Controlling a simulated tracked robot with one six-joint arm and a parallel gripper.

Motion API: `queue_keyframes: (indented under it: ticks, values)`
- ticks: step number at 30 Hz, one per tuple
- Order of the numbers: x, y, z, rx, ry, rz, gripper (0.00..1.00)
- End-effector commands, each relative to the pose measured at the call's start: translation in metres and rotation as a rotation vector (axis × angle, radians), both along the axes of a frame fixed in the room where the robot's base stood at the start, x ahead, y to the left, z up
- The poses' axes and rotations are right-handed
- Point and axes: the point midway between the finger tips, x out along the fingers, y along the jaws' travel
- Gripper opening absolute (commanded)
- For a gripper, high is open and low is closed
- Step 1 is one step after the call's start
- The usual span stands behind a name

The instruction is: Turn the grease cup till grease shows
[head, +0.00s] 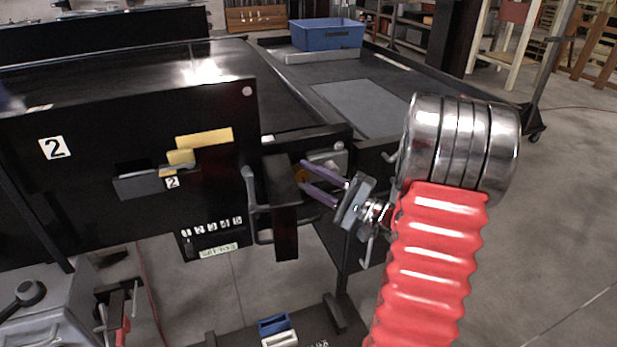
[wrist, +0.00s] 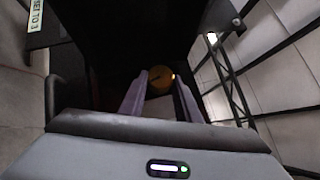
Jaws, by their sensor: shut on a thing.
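The grease cup is a small round brass-yellow cap (wrist: 160,76) on a dark part of the conveyor's end, in the middle of the wrist view. My gripper (head: 305,176) has two purple fingers, one on each side of the cup. They also show in the wrist view (wrist: 160,88), shut on the cup. A dark mark crosses the cup's face and a small bright spot sits at its right edge; I cannot tell whether either is grease.
A black panel marked 2 (head: 60,215) with yellow pieces (head: 205,138) stands left of the cup. A grey bent handle (head: 249,188) and dark upright plate (head: 284,215) are close to my fingers. A blue bin (head: 327,34) sits on the conveyor behind. Open floor (head: 565,200) lies right.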

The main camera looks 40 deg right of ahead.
Motion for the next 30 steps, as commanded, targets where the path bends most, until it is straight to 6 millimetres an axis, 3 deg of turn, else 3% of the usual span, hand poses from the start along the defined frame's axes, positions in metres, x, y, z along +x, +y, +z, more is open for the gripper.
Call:
queue_keyframes:
  ticks: [11, 12, 15, 25, 30]
  values:
    - [0.000, 0.001, -0.005, 0.011, 0.011, 0.000, 0.07]
    - [0.000, 0.001, -0.005, 0.011, 0.011, 0.000, 0.30]
    - [0.000, 0.001, -0.005, 0.010, 0.009, 0.001, 0.37]
    - [-0.001, 0.000, -0.003, 0.009, 0.003, 0.001, 0.38]
    - [-0.012, -0.006, -0.006, 0.009, 0.002, 0.000, 0.38]
